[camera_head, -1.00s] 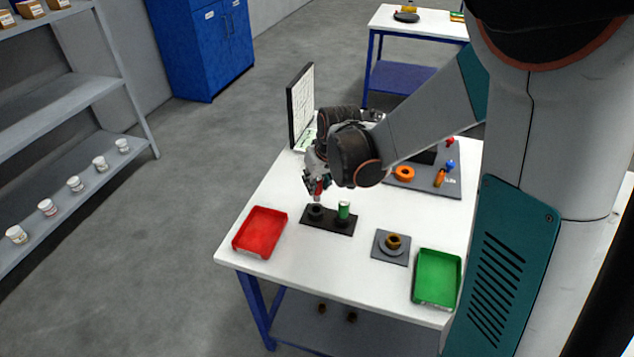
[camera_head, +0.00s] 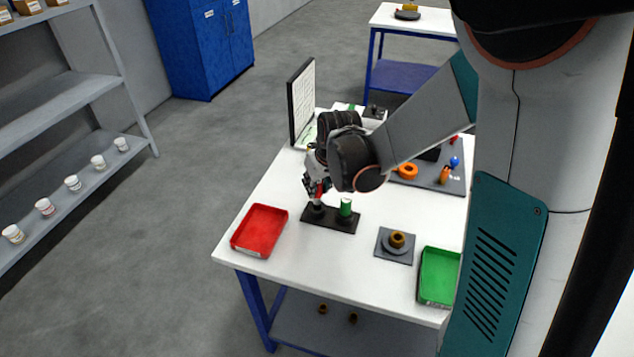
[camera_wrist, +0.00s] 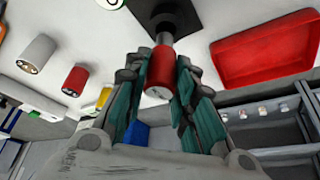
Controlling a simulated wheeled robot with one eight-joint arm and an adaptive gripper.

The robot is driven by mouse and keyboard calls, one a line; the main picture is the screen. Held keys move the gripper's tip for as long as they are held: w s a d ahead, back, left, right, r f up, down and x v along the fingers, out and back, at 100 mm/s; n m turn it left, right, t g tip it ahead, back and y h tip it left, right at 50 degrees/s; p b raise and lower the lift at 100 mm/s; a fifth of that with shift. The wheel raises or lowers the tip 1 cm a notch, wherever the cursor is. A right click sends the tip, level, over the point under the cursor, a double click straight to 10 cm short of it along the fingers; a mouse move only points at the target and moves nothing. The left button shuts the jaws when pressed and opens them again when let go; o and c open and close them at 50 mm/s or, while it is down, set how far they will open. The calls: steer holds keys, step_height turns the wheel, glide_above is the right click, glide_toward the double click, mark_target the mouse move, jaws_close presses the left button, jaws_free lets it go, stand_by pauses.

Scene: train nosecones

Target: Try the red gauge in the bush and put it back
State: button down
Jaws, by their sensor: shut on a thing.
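My gripper (camera_head: 317,188) is shut on the red gauge (camera_head: 319,195), above the left socket of the black holder (camera_head: 331,220). In the wrist view the red gauge (camera_wrist: 160,70) sits between my fingers, its grey pin pointing at the holder's dark round socket (camera_wrist: 167,14). The pin's end appears to be at or in the socket; how deep is hidden. The green gauge (camera_head: 346,207) stands upright in the holder's right socket. The brown bush (camera_head: 397,239) sits on a grey fixture plate (camera_head: 394,258), apart from my gripper.
A red tray (camera_head: 259,231) lies left of the holder and a green tray (camera_head: 438,277) at the front right. A dark grey board (camera_head: 430,180) with an orange ring (camera_head: 408,171) is behind. An upright panel (camera_head: 302,103) stands at the table's back left edge.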

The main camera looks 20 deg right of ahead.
mark_target(317, 194)
steer(key=shift+f+b, duration=1.55)
steer(key=shift+f, duration=0.45)
steer(key=c, duration=1.3)
jaws_free()
steer(key=shift+v, duration=6.05)
steer(key=shift+a, duration=0.1)
